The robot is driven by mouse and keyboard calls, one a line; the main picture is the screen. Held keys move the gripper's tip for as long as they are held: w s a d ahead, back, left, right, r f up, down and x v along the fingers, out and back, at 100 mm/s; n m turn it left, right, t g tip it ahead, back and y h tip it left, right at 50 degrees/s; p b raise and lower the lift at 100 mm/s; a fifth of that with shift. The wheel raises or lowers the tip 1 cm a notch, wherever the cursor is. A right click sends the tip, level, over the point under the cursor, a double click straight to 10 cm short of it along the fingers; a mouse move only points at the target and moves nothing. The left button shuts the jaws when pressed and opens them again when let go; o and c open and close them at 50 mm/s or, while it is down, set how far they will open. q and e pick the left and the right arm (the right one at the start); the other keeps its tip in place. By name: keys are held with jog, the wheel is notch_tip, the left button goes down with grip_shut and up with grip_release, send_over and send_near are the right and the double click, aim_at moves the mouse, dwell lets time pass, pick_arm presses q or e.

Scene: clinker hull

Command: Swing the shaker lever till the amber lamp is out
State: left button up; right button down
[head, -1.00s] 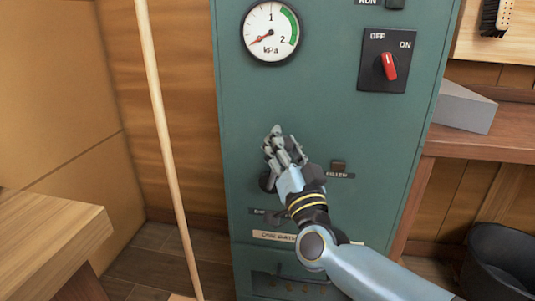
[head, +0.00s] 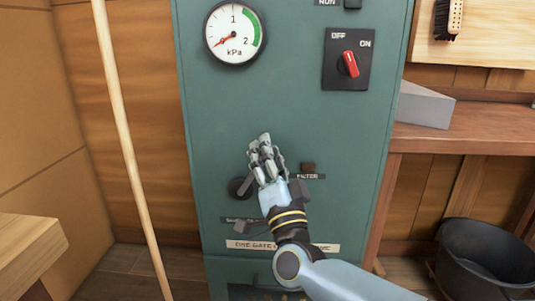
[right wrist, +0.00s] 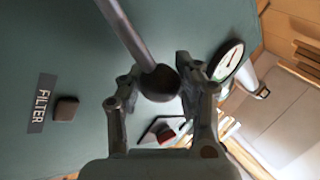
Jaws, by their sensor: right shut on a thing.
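The shaker lever's round dark hub (head: 239,187) is low on the green cabinet, with its arm leaning up and right into my right gripper (head: 264,147). In the right wrist view, the lever's grey rod (right wrist: 128,32) ends in a dark ball knob (right wrist: 160,83). My right gripper's fingers (right wrist: 158,85) are shut on the knob, one on each side. A small square lamp (head: 308,168) by the FILTER label looks dark brown, not glowing; it also shows in the right wrist view (right wrist: 66,109). My left gripper is not in view.
The cabinet (head: 285,115) carries a kPa gauge (head: 234,34), its needle near the low end, and a red OFF/ON switch (head: 348,64). A pale pole (head: 125,130) stands at left. A wooden bench (head: 450,139) and black bucket (head: 487,258) are at right.

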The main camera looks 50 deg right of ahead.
jog(key=c, duration=1.2)
grip_release()
jog(key=shift+s+f, duration=0.15)
jog(key=shift+f, duration=0.2)
jog(key=o, duration=0.4)
jog(key=shift+r, duration=0.2)
jog(key=shift+c, duration=0.2)
jog(key=v, duration=1.2)
